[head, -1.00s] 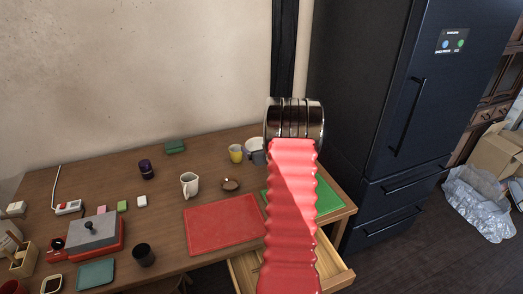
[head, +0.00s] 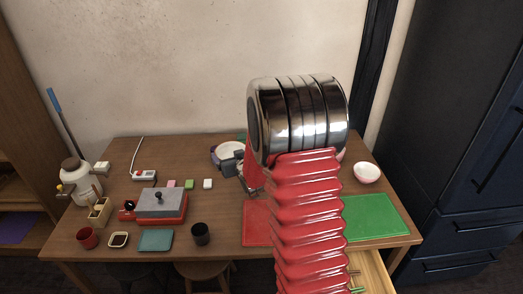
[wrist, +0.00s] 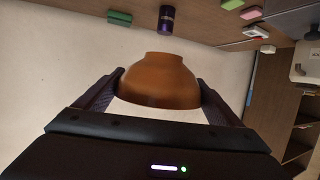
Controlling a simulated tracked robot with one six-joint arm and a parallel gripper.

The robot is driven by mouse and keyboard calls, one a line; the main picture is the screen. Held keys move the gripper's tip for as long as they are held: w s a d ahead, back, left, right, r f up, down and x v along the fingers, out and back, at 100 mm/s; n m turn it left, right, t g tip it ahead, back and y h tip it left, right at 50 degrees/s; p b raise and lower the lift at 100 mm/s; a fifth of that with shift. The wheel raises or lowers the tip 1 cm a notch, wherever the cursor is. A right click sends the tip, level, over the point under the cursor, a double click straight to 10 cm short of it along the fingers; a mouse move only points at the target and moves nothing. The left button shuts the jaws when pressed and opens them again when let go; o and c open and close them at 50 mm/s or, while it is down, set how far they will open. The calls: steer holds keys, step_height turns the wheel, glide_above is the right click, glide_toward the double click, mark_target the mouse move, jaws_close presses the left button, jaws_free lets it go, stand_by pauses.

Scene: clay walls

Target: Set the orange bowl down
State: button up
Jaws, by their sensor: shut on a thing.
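My gripper (wrist: 160,76) is shut on the orange bowl (wrist: 158,88) in the wrist view, one finger on each side. The bowl's narrow foot points to the table at the picture's top, and its wide rim faces my wrist. In the head view my red arm covers the middle, and part of my gripper shows left of it. A pale round shape (head: 231,150) is beside it there; I cannot tell whether this is the bowl. A gap between bowl and table cannot be judged.
The wooden table (head: 225,270) holds a red mat (head: 256,232), a green mat (head: 372,218), a pink-white bowl (head: 367,173) and a dark cup (head: 200,233). A red-based grey box (head: 160,205) stands left. A purple container (wrist: 166,18) shows in the wrist view.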

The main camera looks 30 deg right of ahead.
steer(key=s+a+r+n+y, duration=0.1)
steer(key=s+a, duration=0.1)
steer(key=a, duration=0.8)
steer(key=s+a+r+n+y, duration=0.1)
steer(key=s+a, duration=0.2)
steer(key=a, duration=0.8)
steer(key=shift+s+r+y, duration=0.15)
steer(key=shift+r+y, duration=0.2)
steer(key=shift+y, duration=0.05)
steer(key=shift+a, duration=0.1)
